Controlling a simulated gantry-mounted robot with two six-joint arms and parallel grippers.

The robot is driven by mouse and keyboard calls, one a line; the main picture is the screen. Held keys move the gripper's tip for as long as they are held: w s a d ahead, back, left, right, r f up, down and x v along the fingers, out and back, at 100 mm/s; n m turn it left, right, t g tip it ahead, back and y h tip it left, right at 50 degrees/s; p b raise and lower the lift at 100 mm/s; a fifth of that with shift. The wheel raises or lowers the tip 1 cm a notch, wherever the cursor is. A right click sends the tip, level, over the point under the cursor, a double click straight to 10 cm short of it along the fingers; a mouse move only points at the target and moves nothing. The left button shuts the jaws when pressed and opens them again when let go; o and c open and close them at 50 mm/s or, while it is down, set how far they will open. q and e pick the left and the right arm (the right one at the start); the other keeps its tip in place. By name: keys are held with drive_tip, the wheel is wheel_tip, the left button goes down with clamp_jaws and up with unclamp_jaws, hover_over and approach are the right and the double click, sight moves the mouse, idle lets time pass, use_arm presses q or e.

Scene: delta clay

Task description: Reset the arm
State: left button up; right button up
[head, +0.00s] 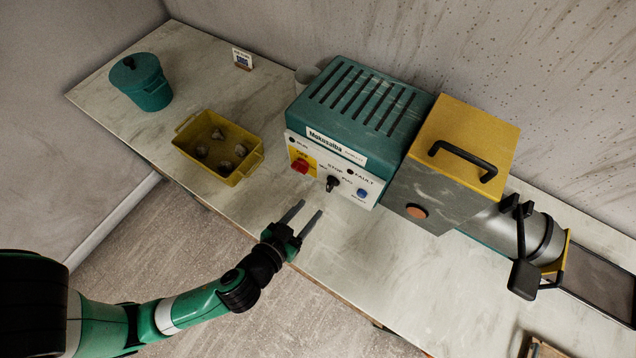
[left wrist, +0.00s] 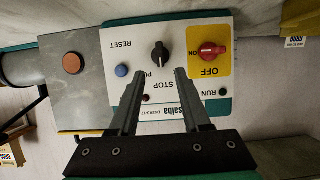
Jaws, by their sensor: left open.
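My left gripper (head: 302,220) is open and empty, in front of the machine's control panel (head: 334,172) and apart from it in the head view. In the left wrist view the fingers (left wrist: 158,90) point at the panel, with the black selector knob (left wrist: 159,55) showing between and beyond their tips. The panel also carries a blue button (left wrist: 122,70) labelled RESET and a red switch (left wrist: 211,50) on a yellow plate. The red switch (head: 299,166) and the blue button (head: 362,193) also show in the head view. My right gripper is not in view.
A yellow tray (head: 187,127) with several grey lumps and a teal lidded pot (head: 142,82) stand to the left. A yellow-topped box (head: 478,128) with a black handle and a metal cylinder (head: 500,225) extend right. The counter front (head: 370,265) is clear.

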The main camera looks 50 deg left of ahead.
use_arm(q)
drive_tip(key=shift+v, duration=1.1)
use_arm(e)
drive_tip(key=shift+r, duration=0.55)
